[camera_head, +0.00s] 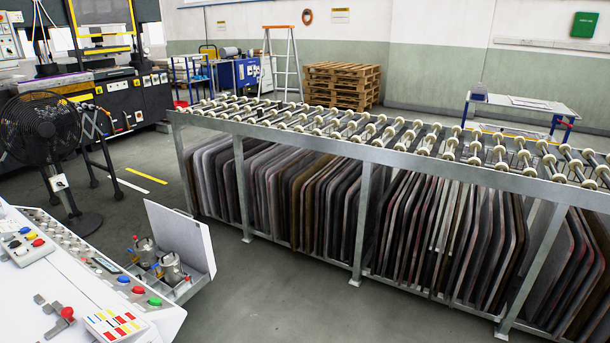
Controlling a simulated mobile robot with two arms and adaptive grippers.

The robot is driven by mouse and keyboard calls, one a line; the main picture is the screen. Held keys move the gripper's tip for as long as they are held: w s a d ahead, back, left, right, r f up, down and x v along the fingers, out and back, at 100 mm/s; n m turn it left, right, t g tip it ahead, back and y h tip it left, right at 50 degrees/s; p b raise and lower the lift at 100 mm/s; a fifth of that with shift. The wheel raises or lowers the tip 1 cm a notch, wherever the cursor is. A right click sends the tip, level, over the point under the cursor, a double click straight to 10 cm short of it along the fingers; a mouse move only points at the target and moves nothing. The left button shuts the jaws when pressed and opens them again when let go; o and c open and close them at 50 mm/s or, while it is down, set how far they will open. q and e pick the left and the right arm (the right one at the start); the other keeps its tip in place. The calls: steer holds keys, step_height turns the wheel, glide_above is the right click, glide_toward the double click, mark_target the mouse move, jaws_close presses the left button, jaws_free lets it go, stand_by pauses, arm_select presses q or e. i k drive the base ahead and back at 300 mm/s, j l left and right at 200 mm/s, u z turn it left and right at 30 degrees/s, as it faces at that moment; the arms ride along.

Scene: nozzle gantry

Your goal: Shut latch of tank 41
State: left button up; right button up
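Two small metal tanks or pots stand in an open-sided white compartment of the machine at the lower left. One tank (146,252) is farther back, and the other tank (172,269) is nearer and to the right. Red, blue and yellow fittings show beside them. No tank number is readable, so I cannot tell which is tank 41. Their latches are too small to make out. A white panel (181,238) stands upright behind them. Neither of my grippers is in view.
A control console (80,262) with coloured buttons fills the lower left. A black fan (42,130) stands behind it. A long roller rack (365,150) with upright dark panels beneath runs across the right. Grey floor (270,300) is clear between compartment and rack.

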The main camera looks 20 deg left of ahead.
mark_target(170, 273)
steer(key=i+u, duration=0.3)
steer(key=i, duration=0.35)
steer(key=i+l+u, duration=0.2)
steer(key=i+u, duration=0.15)
steer(key=i, duration=0.3)
steer(key=i+j+u, duration=0.15)
steer(key=i+u, duration=0.15)
steer(key=u, duration=0.2)
steer(key=i+u, duration=0.35)
steer(key=u, duration=0.15)
steer(key=i+l+u, duration=0.15)
steer(key=i+u, duration=0.15)
steer(key=u, duration=0.2)
